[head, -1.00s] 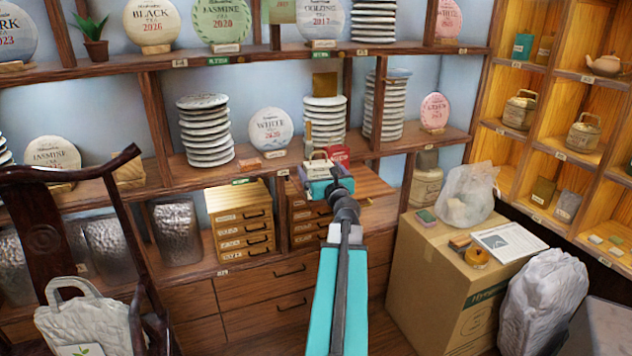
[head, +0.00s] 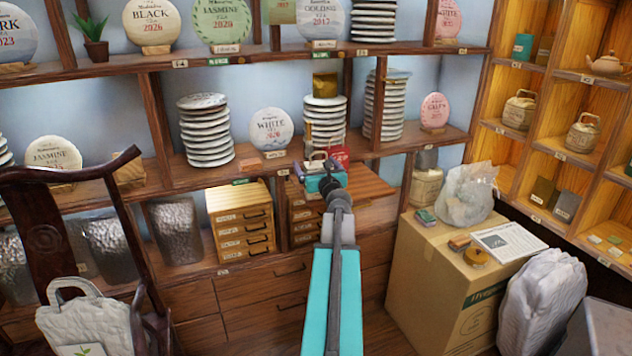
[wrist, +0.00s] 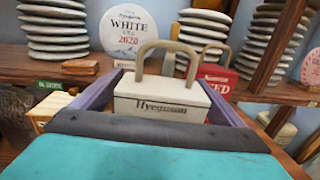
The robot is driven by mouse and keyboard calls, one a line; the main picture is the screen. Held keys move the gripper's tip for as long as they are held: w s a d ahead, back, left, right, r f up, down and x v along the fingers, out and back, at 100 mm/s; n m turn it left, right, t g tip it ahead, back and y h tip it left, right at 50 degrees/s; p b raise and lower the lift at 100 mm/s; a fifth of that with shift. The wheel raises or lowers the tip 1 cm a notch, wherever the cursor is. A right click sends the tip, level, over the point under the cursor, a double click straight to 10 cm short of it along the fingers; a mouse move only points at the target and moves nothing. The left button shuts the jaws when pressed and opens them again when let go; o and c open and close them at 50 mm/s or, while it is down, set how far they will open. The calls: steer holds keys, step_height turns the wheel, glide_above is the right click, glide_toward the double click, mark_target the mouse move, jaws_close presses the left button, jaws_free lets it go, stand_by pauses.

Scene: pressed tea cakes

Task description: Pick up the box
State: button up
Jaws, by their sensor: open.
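A small pale box (wrist: 160,103) with a beige arched handle and dark lettering on its front is in the wrist view. My gripper (wrist: 166,82) is open, with one purple finger on the left of the box and one on the right. The box stands between the fingers; I cannot tell whether they touch it. In the head view my gripper (head: 318,172) is in front of the middle shelf, above the wooden drawer units. The box is small there and partly hidden by the gripper.
A red tag or box (wrist: 218,80) and another handled item stand just behind. A white round tea cake (head: 271,129) and stacked cakes (head: 205,131) line the shelf. A wooden upright (wrist: 280,45) is close on the right. A cardboard carton (head: 440,285) stands at right.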

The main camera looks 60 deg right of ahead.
stand_by(0.5)
steer(key=c, duration=1.2)
steer(key=shift+r, duration=0.15)
steer(key=s+a+r+b, duration=0.2)
steer(key=s+a+r, duration=0.1)
steer(key=s+a, duration=0.2)
steer(key=shift+a+r, duration=0.4)
steer(key=shift+a, duration=0.5)
steer(key=b, duration=0.3)
steer(key=shift+s+a+b, duration=0.25)
steer(key=shift+a+b, duration=0.1)
steer(key=shift+a, duration=0.05)
